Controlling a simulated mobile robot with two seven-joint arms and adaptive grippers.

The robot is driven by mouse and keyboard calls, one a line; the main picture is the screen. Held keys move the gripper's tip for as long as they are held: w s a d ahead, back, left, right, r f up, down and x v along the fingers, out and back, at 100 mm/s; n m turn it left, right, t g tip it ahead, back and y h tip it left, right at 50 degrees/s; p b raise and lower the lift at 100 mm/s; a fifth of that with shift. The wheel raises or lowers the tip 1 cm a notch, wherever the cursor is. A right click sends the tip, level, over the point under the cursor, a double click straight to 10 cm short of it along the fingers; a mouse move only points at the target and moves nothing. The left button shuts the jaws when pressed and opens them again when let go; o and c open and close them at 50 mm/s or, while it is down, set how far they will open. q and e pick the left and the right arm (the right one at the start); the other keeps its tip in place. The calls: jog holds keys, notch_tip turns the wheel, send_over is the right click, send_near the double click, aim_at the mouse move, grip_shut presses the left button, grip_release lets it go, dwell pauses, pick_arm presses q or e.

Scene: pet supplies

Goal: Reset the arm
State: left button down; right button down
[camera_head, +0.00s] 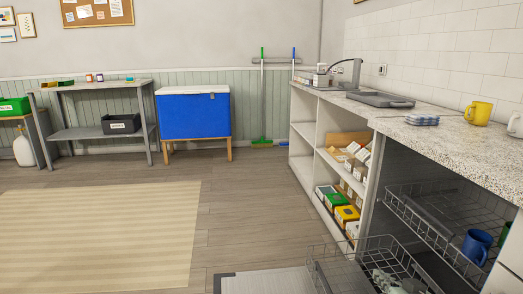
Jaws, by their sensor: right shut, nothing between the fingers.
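I make out neither of my grippers in the head view, and no part of my arms is clear there. The task names no object besides the arm. The head view shows a room with a speckled counter (450,133) along the right side and furniture by the back wall.
Pulled-out wire baskets (325,270) stand below the counter, and a blue mug (476,246) sits in the upper one. Yellow mugs (479,113) and a grey tray (380,99) are on top. A blue chest (195,117) stands at the back. The beige rug (95,235) is clear.

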jog(key=s+a+f+n+g, duration=0.1)
jog(key=s+f+g, duration=0.4)
jog(key=s+f, duration=0.5)
jog(key=s+a+f+n+g+h, duration=0.1)
jog(key=s+f+g, duration=0.4)
jog(key=s+f, duration=0.6)
jog(key=s+a+n, duration=0.1)
jog(key=s, duration=0.5)
jog(key=shift+s+f+h, duration=0.2)
jog(key=shift+s+h, duration=0.1)
jog(key=shift+s, duration=0.05)
